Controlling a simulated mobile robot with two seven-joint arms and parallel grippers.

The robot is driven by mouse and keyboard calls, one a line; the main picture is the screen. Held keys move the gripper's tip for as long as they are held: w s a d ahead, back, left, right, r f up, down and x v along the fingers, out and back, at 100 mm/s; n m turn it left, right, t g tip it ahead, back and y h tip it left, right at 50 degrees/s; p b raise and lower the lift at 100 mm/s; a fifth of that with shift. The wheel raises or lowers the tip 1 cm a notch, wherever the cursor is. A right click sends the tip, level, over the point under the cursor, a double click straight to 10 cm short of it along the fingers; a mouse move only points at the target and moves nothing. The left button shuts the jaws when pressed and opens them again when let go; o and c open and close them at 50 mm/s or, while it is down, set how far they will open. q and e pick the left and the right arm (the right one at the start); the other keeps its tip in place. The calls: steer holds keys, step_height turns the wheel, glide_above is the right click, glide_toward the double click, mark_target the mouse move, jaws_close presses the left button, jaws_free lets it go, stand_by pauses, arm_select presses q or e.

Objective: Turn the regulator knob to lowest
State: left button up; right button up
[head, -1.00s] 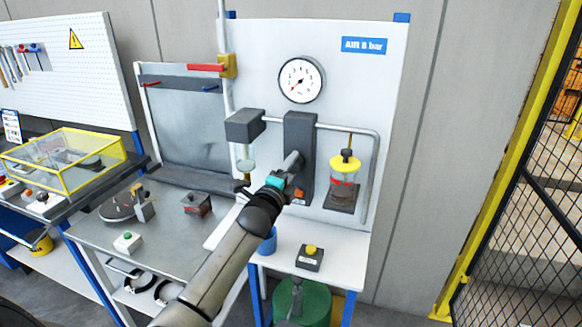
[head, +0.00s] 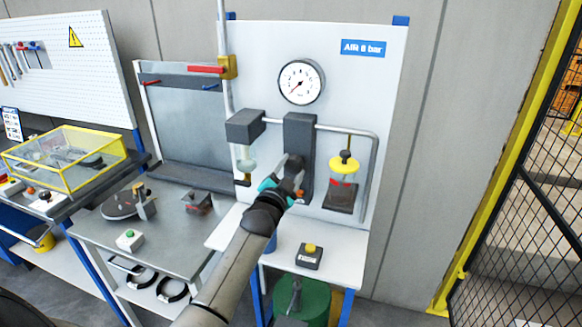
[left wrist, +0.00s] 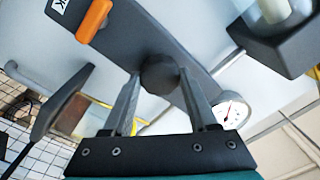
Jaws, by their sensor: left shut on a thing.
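The regulator is a dark grey upright block (head: 299,130) on the white air panel. Its dark round knob (left wrist: 160,72) sits between my left gripper's fingers in the left wrist view. My right gripper is out of view.
An orange lever (left wrist: 94,20) sits on the block near the knob. A filter unit (head: 245,127) is at the left.

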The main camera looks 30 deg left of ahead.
arm_select(q)
steer(key=n+p, duration=0.1)
steer(key=n, duration=0.4)
steer(key=shift+n, duration=0.4)
steer(key=shift+n+p, duration=0.6)
steer(key=shift+n, duration=1.8)
steer(key=o, duration=1.4)
steer(key=shift+s, duration=0.1)
steer(key=shift+s+d, duration=0.2)
steer(key=shift+s, duration=0.35)
steer(key=b+v, duration=0.1)
steer(key=v, duration=1.3)
steer(key=shift+d+r+b, duration=0.1)
steer(key=shift+d+b, duration=0.05)
steer(key=shift+b, duration=0.15)
steer(key=shift+w, duration=0.1)
